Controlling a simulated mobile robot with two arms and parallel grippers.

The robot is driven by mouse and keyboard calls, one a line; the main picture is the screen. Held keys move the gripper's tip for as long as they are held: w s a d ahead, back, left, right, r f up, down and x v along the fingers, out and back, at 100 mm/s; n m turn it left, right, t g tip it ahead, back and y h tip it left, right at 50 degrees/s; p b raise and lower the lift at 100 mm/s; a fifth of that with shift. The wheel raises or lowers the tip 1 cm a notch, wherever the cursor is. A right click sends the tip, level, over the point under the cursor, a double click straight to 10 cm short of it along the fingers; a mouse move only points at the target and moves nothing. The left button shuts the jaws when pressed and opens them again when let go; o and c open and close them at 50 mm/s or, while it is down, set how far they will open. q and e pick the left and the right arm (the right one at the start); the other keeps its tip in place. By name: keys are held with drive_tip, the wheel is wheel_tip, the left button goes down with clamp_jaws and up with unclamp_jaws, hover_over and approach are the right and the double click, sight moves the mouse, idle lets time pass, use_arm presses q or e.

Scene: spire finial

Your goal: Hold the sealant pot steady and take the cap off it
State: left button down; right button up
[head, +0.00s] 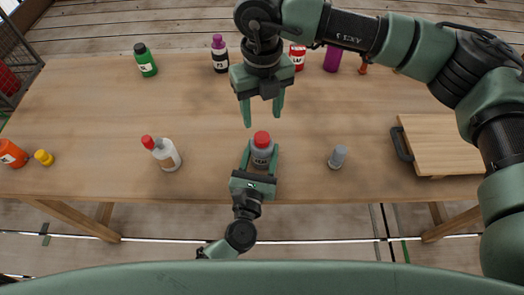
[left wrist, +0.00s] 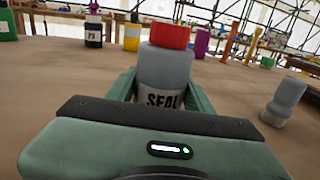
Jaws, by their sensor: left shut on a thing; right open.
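The sealant pot (head: 262,155) is a grey bottle with a white label, standing upright near the table's front edge. Its label reads "SEAL" in the left wrist view (left wrist: 163,75). The red cap (head: 261,138) sits on top of the pot; it also shows in the left wrist view (left wrist: 171,36). My left gripper (head: 261,158) is shut on the pot's body, one finger on each side. My right gripper (head: 262,112) is open and empty, its fingers pointing down just behind and above the cap in the head view.
A grey bottle (head: 338,157) stands right of the pot, and a white bottle with a red cap (head: 163,152) stands left. A wooden board (head: 440,143) with a dark handle lies at the right. Several bottles line the back. Bare table (head: 100,120) lies at the left.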

sight(262, 137)
drive_tip(key=m, duration=0.5)
drive_tip(key=shift+m, duration=0.4)
drive_tip(key=m, duration=0.7)
drive_tip(key=shift+f+m, duration=0.4)
drive_tip(key=shift+f, duration=0.15)
wheel_tip(262, 137, down, 7)
drive_tip(key=shift+r, duration=0.1)
